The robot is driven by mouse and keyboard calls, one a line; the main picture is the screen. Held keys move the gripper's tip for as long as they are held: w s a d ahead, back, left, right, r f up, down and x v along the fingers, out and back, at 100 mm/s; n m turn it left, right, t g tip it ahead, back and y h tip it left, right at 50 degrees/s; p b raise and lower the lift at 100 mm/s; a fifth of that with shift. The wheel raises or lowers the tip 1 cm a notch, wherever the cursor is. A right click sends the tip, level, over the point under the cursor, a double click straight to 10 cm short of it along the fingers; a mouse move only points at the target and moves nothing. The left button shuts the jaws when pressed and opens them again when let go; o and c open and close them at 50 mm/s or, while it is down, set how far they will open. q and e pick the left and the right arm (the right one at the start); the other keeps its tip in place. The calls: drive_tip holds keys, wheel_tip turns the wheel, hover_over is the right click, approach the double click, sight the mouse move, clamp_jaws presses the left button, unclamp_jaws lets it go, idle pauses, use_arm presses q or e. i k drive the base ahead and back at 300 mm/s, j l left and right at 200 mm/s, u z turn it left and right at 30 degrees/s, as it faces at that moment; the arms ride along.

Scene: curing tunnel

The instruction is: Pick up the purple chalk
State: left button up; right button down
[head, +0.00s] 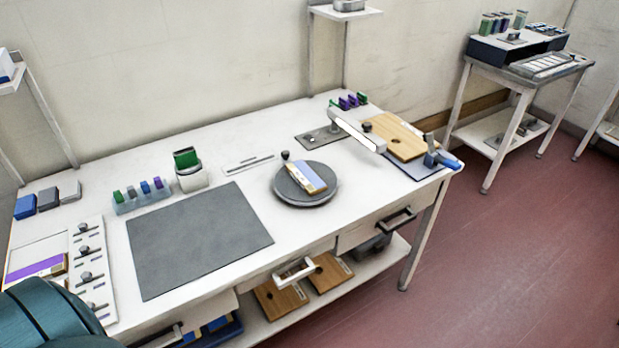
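Small purple pieces that may be the purple chalk show in two places. One is a clear rack (141,202) on the white workbench (100,190), left of centre, holding a row of small green, blue and purple upright pieces. I cannot tell which piece is the chalk. Neither gripper is in view; only a teal part of my arm shows at the lower left.
A dark grey mat (200,240) covers the bench's front middle. A round grey turntable (305,197) holds a small block. A white cup (191,179) with a green block stands beside the rack. A wooden board (402,140) and white lever arm (357,131) occupy the right end.

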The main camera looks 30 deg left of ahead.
sight(157, 181)
drive_tip(key=u, duration=2)
